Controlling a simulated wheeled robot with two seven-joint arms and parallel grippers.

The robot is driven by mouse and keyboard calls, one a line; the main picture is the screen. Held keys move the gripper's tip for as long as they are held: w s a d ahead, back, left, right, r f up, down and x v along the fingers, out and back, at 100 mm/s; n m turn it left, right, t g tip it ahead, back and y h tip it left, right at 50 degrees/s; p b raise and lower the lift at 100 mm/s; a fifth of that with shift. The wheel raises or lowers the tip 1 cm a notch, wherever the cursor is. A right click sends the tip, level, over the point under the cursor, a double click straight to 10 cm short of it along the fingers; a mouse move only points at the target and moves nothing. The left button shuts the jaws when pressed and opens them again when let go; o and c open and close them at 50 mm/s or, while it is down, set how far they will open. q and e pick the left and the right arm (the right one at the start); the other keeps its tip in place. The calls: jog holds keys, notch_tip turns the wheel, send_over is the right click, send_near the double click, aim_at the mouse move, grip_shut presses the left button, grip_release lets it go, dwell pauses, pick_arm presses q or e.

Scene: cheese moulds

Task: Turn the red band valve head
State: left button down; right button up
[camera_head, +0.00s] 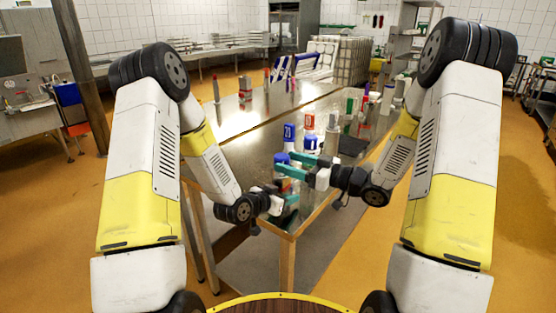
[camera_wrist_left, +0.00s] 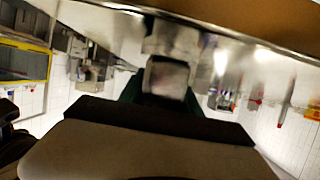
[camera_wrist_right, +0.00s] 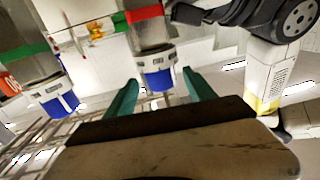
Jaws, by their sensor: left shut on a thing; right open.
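The red band vessel (camera_head: 284,184) is a grey cylinder near the table's near corner, mostly hidden by my grippers. Its red band (camera_wrist_right: 145,13) and blue valve head (camera_wrist_right: 157,80) with a white collar show in the right wrist view. My left gripper (camera_head: 284,204) is shut on the vessel's body, below the head; a blurred grey part (camera_wrist_left: 167,77) shows between its fingers. My right gripper (camera_head: 285,162) is open, its teal fingers on either side of the blue head. Whether they touch it, I cannot tell.
A green band vessel (camera_wrist_right: 25,50) with a blue head stands beside it. Blue-capped (camera_head: 290,132) and red-capped (camera_head: 309,121) containers stand behind my grippers on the metal table (camera_head: 262,145). The table's left part is mostly clear.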

jog(key=v, duration=0.6)
jog(key=shift+s+d, duration=0.2)
jog(key=shift+d, duration=0.05)
pick_arm(q)
jog(key=c, duration=0.8)
grip_release()
jog(key=shift+o, duration=0.2)
